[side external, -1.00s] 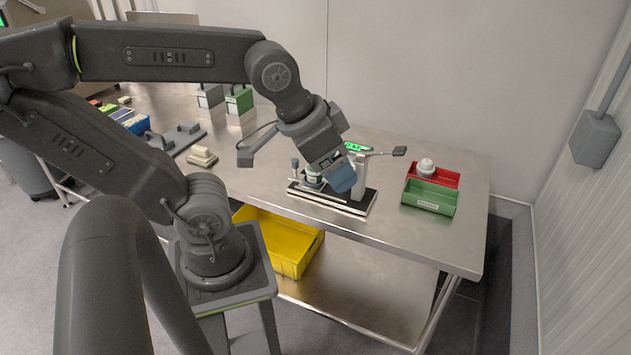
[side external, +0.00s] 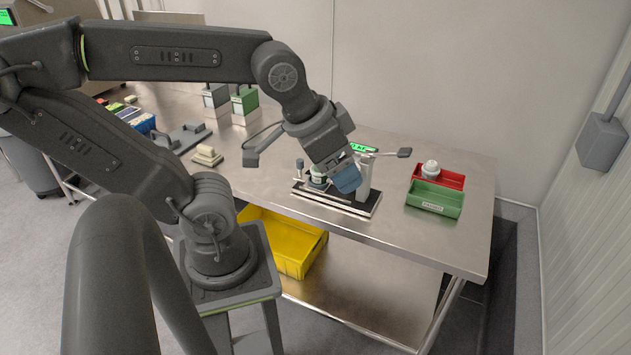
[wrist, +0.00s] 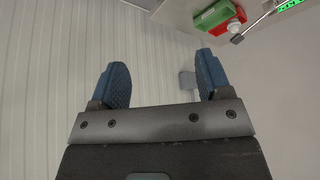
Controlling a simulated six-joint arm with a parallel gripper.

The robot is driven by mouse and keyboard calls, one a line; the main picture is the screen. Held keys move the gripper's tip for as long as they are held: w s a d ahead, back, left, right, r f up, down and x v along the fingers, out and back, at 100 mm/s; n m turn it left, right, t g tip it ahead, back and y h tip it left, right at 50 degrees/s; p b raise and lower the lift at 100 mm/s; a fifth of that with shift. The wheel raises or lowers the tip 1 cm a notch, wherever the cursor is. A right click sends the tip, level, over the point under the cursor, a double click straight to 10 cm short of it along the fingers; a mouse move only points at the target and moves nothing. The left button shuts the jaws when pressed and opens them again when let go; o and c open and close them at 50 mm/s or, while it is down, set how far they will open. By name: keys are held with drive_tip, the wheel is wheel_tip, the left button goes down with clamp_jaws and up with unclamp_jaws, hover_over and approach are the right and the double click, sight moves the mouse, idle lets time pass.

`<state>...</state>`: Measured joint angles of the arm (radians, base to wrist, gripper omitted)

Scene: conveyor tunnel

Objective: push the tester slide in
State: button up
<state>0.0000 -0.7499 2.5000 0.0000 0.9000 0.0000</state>
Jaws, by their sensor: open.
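The tester (side external: 363,180) stands on the metal bench, with a black and white base (side external: 335,200), an upright white post, a lever to the right and a lit green display (side external: 362,148). A small white piece with a dark knob (side external: 300,165) is at its left. My gripper (side external: 346,182) is over the tester, its blue fingers just in front of the post; I cannot tell if they touch it. The fingers hide part of the tester, and I cannot make out the slide clearly. In the wrist view my gripper (wrist: 162,78) is open with nothing between the fingers.
A green bin (side external: 434,199) and a red bin (side external: 450,178) holding a white round part (side external: 430,168) stand right of the tester. A grey fixture (side external: 185,137) and a cream block (side external: 207,156) are to the left. A yellow crate (side external: 285,243) is below the bench.

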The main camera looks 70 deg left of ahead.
drive_tip(key=shift+a, duration=0.1)
drive_tip(key=shift+c, duration=0.7)
drive_tip(key=w+a+g+y, duration=0.1)
drive_tip(key=w+a, duration=0.2)
drive_tip(key=w+a+m+g, duration=0.1)
drive_tip(key=w+a, duration=0.2)
drive_tip(key=a, duration=0.1)
drive_tip(key=shift+w+a+y, duration=0.15)
drive_tip(key=shift+w+y, duration=0.25)
drive_tip(key=shift+c, duration=1.2)
drive_tip(key=w+a+f+m+g+y, duration=0.1)
drive_tip(key=w+a+f, duration=0.1)
drive_tip(key=a, duration=0.4)
drive_tip(key=w+a+f+m+g, duration=0.1)
drive_tip(key=w+a+g, duration=0.15)
drive_tip(key=a, duration=0.25)
drive_tip(key=m+g, duration=0.4)
approach(299, 160)
drive_tip(key=x, duration=1)
drive_tip(key=shift+f, duration=0.1)
clamp_jaws()
